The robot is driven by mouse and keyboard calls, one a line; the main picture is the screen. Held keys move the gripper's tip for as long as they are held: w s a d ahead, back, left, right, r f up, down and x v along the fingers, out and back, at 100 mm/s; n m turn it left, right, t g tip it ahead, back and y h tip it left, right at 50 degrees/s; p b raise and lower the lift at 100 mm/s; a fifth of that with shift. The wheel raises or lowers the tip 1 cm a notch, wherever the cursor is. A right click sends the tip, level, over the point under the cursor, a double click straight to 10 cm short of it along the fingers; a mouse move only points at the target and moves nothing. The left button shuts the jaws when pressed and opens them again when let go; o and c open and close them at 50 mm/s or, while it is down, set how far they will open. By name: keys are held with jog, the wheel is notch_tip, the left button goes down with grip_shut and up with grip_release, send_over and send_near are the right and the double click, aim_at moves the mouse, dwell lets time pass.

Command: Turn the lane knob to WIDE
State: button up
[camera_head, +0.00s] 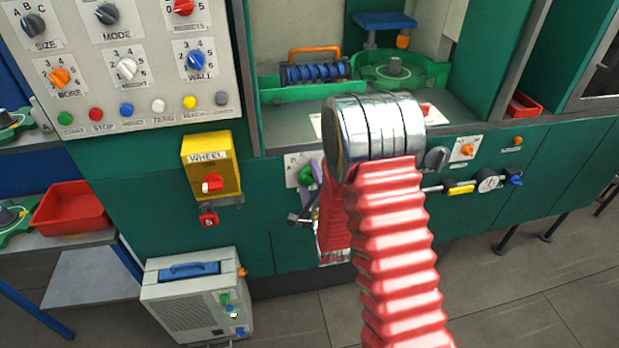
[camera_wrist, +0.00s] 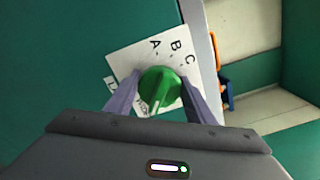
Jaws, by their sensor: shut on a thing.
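A round green knob (camera_wrist: 160,88) sits on a white plate (camera_wrist: 122,58) with the letters A, B and C in the wrist view. A pale line on the knob points toward the bottom of the picture, slightly left. My gripper (camera_wrist: 158,84) has its two purple-grey fingers closed on the knob from both sides. In the head view the green knob (camera_head: 305,177) is small and partly covered by a finger, beside my red arm. The smaller lettering on the plate is partly hidden and unreadable. I cannot read LANE or WIDE on any plate.
A grey knob (camera_head: 436,158) and an orange knob (camera_head: 467,150) sit farther right on the green front. A yellow WHEEL box (camera_head: 209,163) is to the left. The large control panel (camera_head: 90,95) is at upper left. A grey unit (camera_head: 190,300) stands on the floor.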

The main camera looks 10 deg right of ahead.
jog(key=shift+s+d+f, duration=0.15)
jog(key=shift+f, duration=0.25)
jog(key=o, duration=0.7)
jog(key=shift+c, duration=0.2)
jog(key=o, duration=0.4)
jog(key=shift+r, duration=0.2)
